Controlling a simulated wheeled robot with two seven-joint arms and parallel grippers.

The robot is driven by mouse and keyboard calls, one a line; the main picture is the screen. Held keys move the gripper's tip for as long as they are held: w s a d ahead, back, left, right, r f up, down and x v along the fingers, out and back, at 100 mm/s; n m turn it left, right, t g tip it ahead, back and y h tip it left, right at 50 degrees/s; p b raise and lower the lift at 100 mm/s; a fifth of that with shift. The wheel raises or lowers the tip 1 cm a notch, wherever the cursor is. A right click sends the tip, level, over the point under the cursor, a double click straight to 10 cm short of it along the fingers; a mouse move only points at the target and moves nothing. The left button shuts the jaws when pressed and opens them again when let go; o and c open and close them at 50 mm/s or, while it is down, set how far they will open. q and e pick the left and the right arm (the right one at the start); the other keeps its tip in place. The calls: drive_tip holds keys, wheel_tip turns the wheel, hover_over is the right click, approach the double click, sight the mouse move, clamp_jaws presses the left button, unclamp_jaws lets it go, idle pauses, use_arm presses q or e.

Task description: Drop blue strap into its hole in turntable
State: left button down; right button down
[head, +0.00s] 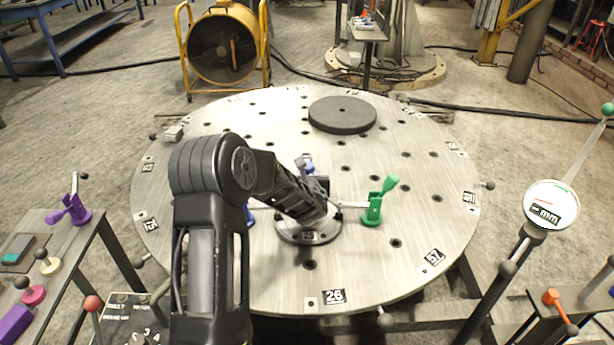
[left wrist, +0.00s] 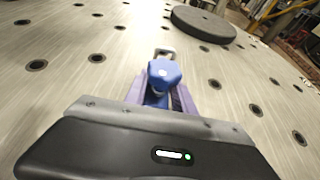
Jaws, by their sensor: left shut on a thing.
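The turntable (head: 400,262) is a large round pale metal plate dotted with dark holes, and it fills the middle of the head view. My left gripper (head: 312,178) is over its middle, shut on the blue strap (left wrist: 165,74). The strap's blue head and a pale metal end show beyond the jaws in the left wrist view, and a bit of blue (head: 308,166) shows past the gripper in the head view. Its lower part is hidden, so I cannot tell whether it touches the plate. Which hole is its own is not clear. My right gripper is out of view.
A green clamp (head: 374,208) stands right of the small central disc (head: 308,236). Another blue part (head: 251,215) is mostly hidden behind my arm. A dark round disc (head: 342,114) lies toward the back. A purple clamp (head: 70,212) stands on the left side table.

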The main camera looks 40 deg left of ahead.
use_arm(q)
drive_tip(key=shift+f, duration=0.1)
drive_tip(key=c, duration=1.5)
unclamp_jaws()
drive_tip(key=shift+o, duration=0.9)
drive_tip(key=shift+s+d+f, duration=0.1)
drive_tip(key=shift+f, duration=0.1)
drive_tip(key=shift+r+p, duration=1.85)
drive_tip(key=shift+r, duration=2)
